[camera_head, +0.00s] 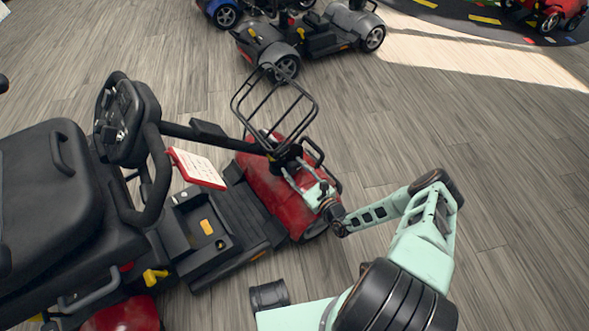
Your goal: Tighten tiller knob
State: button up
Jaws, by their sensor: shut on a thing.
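A red and black mobility scooter (277,203) stands on the left of the head view. Its black tiller (223,138) runs from the handlebar loop down towards the front, under a wire basket. A dark joint (286,156) sits at the tiller's lower end, above the red front cover. My gripper (289,169) reaches in from the right and is shut at this joint. What it holds looks like the tiller knob, but the knob is small and mostly hidden by the fingers and the dark parts around it.
The wire basket (273,105) stands just above my gripper. A white and red card (198,169) hangs from the tiller. The black seat (45,205) is at left. A grey scooter (310,36) stands behind. The wood floor (460,120) at right is clear.

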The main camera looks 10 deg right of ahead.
dwell(0.5)
jog(key=o, duration=1.2)
jog(key=shift+s, duration=0.1)
jog(key=v, duration=0.7)
jog(key=shift+s+d, duration=0.1)
